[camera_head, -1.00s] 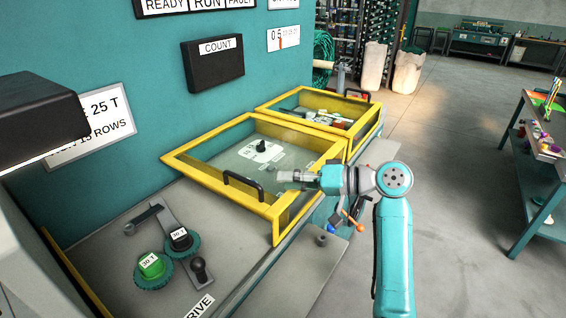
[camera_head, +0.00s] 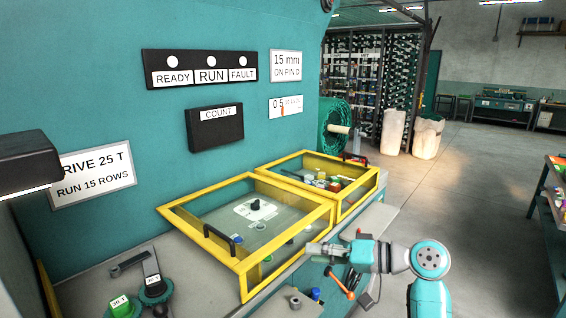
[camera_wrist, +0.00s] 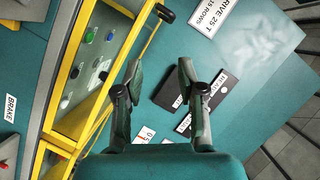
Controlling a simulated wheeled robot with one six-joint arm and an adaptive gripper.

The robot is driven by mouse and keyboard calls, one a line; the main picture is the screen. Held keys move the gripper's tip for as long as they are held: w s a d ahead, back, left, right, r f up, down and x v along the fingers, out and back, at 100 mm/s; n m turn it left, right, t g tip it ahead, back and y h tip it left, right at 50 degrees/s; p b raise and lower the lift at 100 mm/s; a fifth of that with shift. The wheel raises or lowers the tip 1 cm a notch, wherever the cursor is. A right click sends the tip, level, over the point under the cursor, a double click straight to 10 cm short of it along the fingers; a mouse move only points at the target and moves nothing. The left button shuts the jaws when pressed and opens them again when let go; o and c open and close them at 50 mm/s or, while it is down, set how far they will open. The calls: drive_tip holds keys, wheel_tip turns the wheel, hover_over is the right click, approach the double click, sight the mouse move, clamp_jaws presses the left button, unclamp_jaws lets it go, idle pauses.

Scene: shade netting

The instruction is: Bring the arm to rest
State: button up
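My gripper (camera_head: 314,249) is at the right in the head view, beside the front right part of the nearer yellow-framed guard. My teal arm reaches in from the lower right, clear of the machine. In the wrist view my gripper (camera_wrist: 159,78) shows two dark fingers spread apart with nothing between them. Beyond them are the teal machine wall (camera_wrist: 230,60) and the dark COUNT box.
The nearer guard (camera_head: 208,236) and the farther guard (camera_head: 345,212) have yellow frames and look closed. Gears (camera_head: 153,287) sit on the bench at lower left. An orange-handled lever (camera_head: 341,284) is just under my gripper. Floor at right is open, with a table at the edge.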

drive_tip(key=s+d+f+m+t+h, duration=0.1)
drive_tip(key=s+f+m+t+h, duration=0.2)
drive_tip(key=f, duration=0.8)
drive_tip(key=s+f+m+t+h, duration=0.2)
drive_tip(key=s+f, duration=0.2)
drive_tip(key=f, duration=0.7)
drive_tip(key=s+d+f+m+t+h, duration=0.1)
drive_tip(key=s+d+f+h, duration=0.1)
drive_tip(key=s+f, duration=0.4)
drive_tip(key=s+d+f+m+t+h, duration=0.1)
drive_tip(key=s+d+f+h, duration=0.2)
drive_tip(key=s, duration=0.5)
drive_tip(key=s+d+n+h, duration=0.1)
drive_tip(key=s+d+h, duration=0.25)
drive_tip(key=s, duration=1.55)
drive_tip(key=s+r+n+t, duration=0.1)
drive_tip(key=s+r+n, duration=0.3)
drive_tip(key=s+r, duration=0.5)
drive_tip(key=s+h, duration=0.1)
drive_tip(key=s, duration=0.2)
drive_tip(key=shift+s+d+t, duration=0.2)
drive_tip(key=shift+d+t, duration=0.05)
drive_tip(key=shift+t, duration=0.15)
